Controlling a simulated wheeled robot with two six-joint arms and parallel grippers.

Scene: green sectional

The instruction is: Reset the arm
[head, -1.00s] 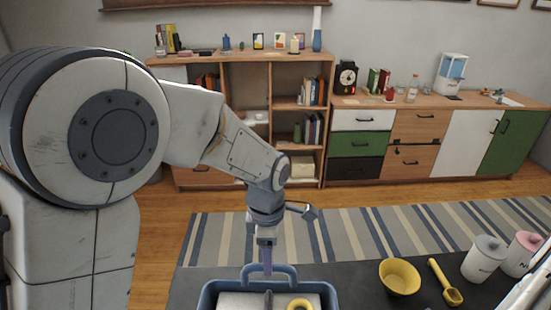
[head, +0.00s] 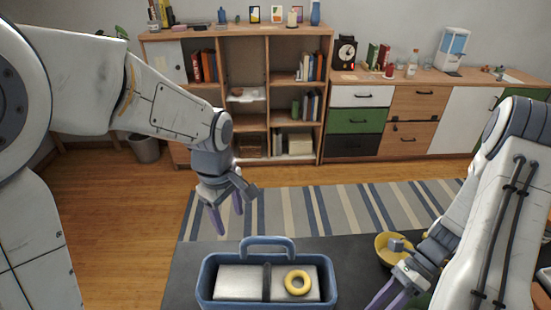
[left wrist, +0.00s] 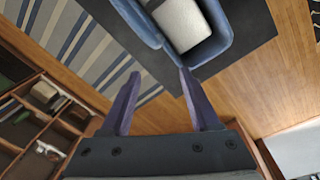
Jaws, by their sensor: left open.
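My left gripper (head: 225,222) hangs open and empty above and to the left of the blue caddy (head: 204,290), its purple fingers apart and pointing down. In the left wrist view its two fingers (left wrist: 159,73) are spread with nothing between them. The blue caddy's wall also shows there (left wrist: 216,50), beyond the fingertips. My right gripper (head: 388,297) is at the lower right, beside the yellow bowl (head: 386,246). Its fingers run to the bottom edge, so their opening is unclear.
The caddy stands on a dark tabletop (head: 200,256) and holds a pale block (head: 237,281) and a yellow ring (head: 287,283). My right arm covers the table's right side. Beyond lie a striped rug (head: 330,208), a bookshelf (head: 268,90) and drawers (head: 357,121).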

